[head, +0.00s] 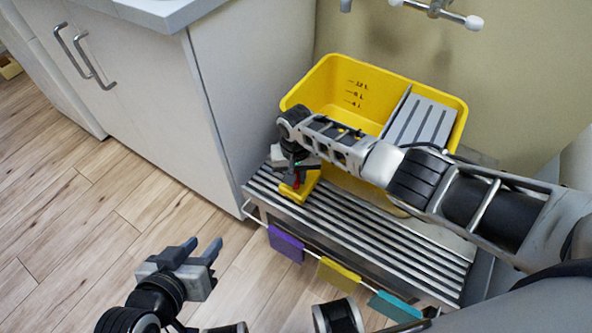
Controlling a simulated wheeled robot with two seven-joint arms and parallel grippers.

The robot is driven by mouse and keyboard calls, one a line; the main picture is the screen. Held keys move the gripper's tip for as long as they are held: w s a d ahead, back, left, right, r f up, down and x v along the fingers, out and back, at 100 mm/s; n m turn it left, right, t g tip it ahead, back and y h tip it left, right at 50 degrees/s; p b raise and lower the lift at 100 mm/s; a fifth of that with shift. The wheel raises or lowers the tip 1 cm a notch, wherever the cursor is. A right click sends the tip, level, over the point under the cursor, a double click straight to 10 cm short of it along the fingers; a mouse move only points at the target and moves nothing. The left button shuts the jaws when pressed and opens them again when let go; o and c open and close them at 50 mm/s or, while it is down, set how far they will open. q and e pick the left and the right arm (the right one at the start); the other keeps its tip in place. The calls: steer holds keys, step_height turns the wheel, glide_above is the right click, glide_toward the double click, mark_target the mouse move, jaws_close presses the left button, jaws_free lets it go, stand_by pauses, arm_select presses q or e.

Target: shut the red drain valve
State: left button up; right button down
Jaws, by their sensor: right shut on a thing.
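The red drain valve (297,182) is a small red part, mostly hidden by my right gripper. It sits at a yellow spout (300,191) in front of the yellow bucket (300,93), above the slatted metal rack. My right gripper (302,169) reaches in from the right across the bucket's front and is shut on the red valve. The exact angle of the valve handle cannot be made out. My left gripper (203,247) is open and empty over the wood floor, left of the rack.
The slatted rack (400,255) carries purple (285,244), yellow (339,277) and teal (394,306) cloths along its front rail. A grey wringer (421,120) sits in the bucket. A white cabinet (150,110) stands close on the left. A wall tap (440,10) is above. Open floor lies at left.

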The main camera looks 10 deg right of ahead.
steer(key=n, duration=0.6)
steer(key=shift+n, duration=0.3)
steer(key=n, duration=0.6)
steer(key=shift+p, duration=0.35)
steer(key=c, duration=1.3)
jaws_free()
steer(key=shift+r, duration=0.1)
